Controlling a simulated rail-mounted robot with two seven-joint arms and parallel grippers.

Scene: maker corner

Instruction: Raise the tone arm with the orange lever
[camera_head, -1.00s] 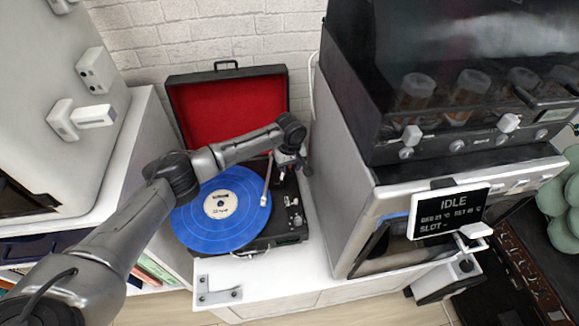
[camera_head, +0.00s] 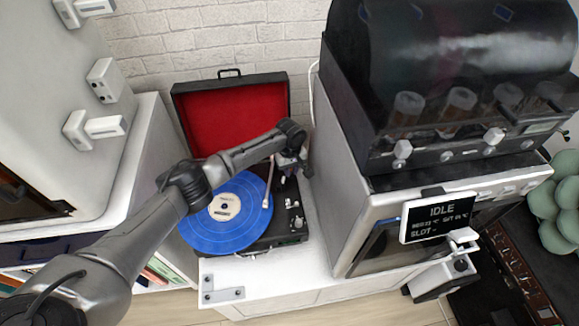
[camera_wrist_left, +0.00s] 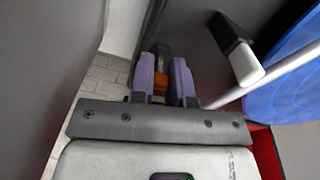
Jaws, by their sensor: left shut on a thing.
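The record player (camera_head: 285,228) is an open black case with a red-lined lid (camera_head: 235,120) and a blue record (camera_head: 205,235) on it. The thin pale tone arm (camera_head: 269,184) reaches over the record's right edge; I cannot tell whether its tip touches the record. It also crosses the right of the left wrist view (camera_wrist_left: 285,67). My left gripper (camera_head: 294,165) is at the back right of the deck, beside the tone arm's base. In the left wrist view, its purple fingers (camera_wrist_left: 162,82) are shut on the small orange lever (camera_wrist_left: 160,87), mostly hidden between them.
A white-sided machine with a display reading IDLE (camera_head: 438,217) stands close on the right. A white cabinet (camera_head: 85,160) stands at the left. A brick wall is behind.

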